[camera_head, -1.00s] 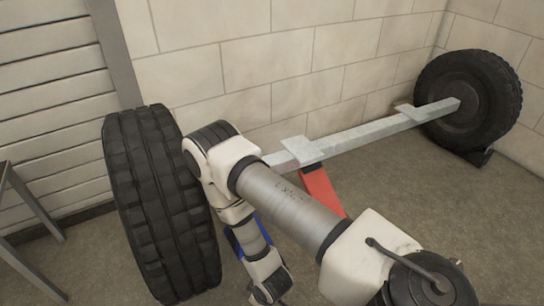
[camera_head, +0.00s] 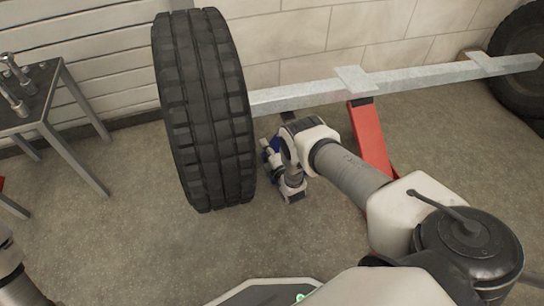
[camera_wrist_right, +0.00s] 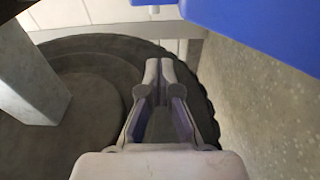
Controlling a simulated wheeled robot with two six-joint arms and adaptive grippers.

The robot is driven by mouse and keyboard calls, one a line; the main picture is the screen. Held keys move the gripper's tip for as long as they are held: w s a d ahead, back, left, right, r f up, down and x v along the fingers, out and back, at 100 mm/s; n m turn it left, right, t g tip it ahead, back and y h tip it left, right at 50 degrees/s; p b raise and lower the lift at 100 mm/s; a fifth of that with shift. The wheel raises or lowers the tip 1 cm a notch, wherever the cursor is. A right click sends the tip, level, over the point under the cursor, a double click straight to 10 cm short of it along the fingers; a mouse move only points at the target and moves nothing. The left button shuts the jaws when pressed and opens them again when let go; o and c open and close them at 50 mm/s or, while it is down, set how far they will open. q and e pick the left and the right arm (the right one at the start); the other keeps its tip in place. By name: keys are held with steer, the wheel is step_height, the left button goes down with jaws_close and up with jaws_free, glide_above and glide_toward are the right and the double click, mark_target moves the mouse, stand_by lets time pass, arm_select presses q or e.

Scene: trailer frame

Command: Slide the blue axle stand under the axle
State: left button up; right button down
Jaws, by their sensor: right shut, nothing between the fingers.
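The blue axle stand shows only as small blue patches (camera_head: 276,144) beside the big left tire, below the grey axle (camera_head: 420,83); my right arm hides most of it. In the right wrist view a large blue piece (camera_wrist_right: 272,28) fills the top right, close to the camera. My right gripper is shut and empty in the right wrist view (camera_wrist_right: 160,72), pointing at the wheel's inner side, with the blue piece apart from its fingertips. In the head view its fingers are hidden near the stand. I cannot tell whether it touches the stand. My left gripper is out of view.
The left tire (camera_head: 205,110) stands upright close to my right wrist. A red stand (camera_head: 370,140) is under the axle to the right. A far tire (camera_head: 520,60) is at the right. A metal table (camera_head: 45,95) with tools stands left. The floor in front is clear.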

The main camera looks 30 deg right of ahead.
mark_target(274, 142)
steer(key=d+b, duration=0.1)
steer(key=d, duration=0.2)
steer(key=shift+s+d, duration=0.15)
steer(key=shift+d, duration=0.2)
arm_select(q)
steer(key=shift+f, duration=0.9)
arm_select(e)
steer(key=shift+s+d+r+p, duration=0.1)
steer(key=shift+s+d+p, duration=0.25)
steer(key=shift+d, duration=0.4)
steer(key=shift+s+d, duration=0.1)
steer(key=shift+d, duration=0.1)
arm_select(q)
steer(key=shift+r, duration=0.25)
